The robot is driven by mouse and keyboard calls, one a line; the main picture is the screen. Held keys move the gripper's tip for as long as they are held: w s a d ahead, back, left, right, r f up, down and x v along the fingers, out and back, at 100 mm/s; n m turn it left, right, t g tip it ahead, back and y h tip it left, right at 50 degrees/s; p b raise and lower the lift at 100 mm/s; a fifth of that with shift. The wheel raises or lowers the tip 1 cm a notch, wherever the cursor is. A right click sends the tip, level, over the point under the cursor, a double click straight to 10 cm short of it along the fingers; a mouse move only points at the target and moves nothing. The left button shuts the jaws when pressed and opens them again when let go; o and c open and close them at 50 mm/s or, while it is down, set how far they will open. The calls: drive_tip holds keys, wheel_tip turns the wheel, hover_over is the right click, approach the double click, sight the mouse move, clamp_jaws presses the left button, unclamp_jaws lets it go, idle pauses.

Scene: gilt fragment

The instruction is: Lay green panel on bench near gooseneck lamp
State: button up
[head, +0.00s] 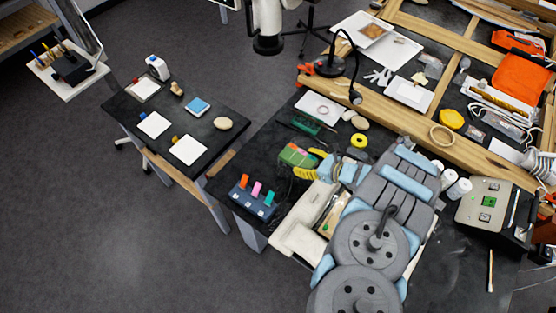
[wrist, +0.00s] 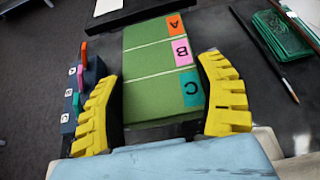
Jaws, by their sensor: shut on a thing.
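The green panel (head: 296,156) has orange, pink and teal tabs lettered A, B and C, clear in the wrist view (wrist: 150,62). My gripper (head: 311,164) is shut on it, with the yellow fingers at opposite sides of its near end (wrist: 160,90). The panel is over the black bench (head: 277,148); I cannot tell whether it touches it. The gooseneck lamp (head: 331,66) stands farther back, its black neck arching toward the wooden beam. My arm hides part of the bench.
A blue block (head: 252,201) with coloured tabs sits close left of my gripper. A dark green item (head: 306,123), white tray (head: 319,108) and yellow tape roll (head: 359,140) lie between panel and lamp. A wooden frame (head: 415,118) borders the bench. Bare bench shows left of the green item.

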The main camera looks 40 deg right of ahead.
sight(275, 160)
drive_tip(key=x, duration=0.6)
drive_tip(key=d+x, duration=0.1)
drive_tip(key=x, duration=0.1)
drive_tip(key=shift+w+a+f+p, duration=0.1)
drive_tip(key=shift+w+f+p, duration=0.15)
drive_tip(key=shift+f+p, duration=0.25)
drive_tip(key=w+f, duration=0.1)
drive_tip(key=w+f+b, duration=0.1)
drive_tip(key=shift+a+f+b, duration=0.15)
drive_tip(key=shift+f+b, duration=0.15)
drive_tip(key=shift+w+f+b, duration=0.75)
drive_tip(key=shift+w+b, duration=0.05)
drive_tip(key=shift+b, duration=0.05)
drive_tip(key=shift+w+f+b, duration=0.2)
drive_tip(key=shift+f+b, duration=0.05)
drive_tip(key=shift+b, duration=0.1)
wheel_tip(275, 160, down, 3)
drive_tip(key=b, duration=0.2)
drive_tip(key=shift+b, duration=0.3)
drive_tip(key=shift+f+b, duration=0.4)
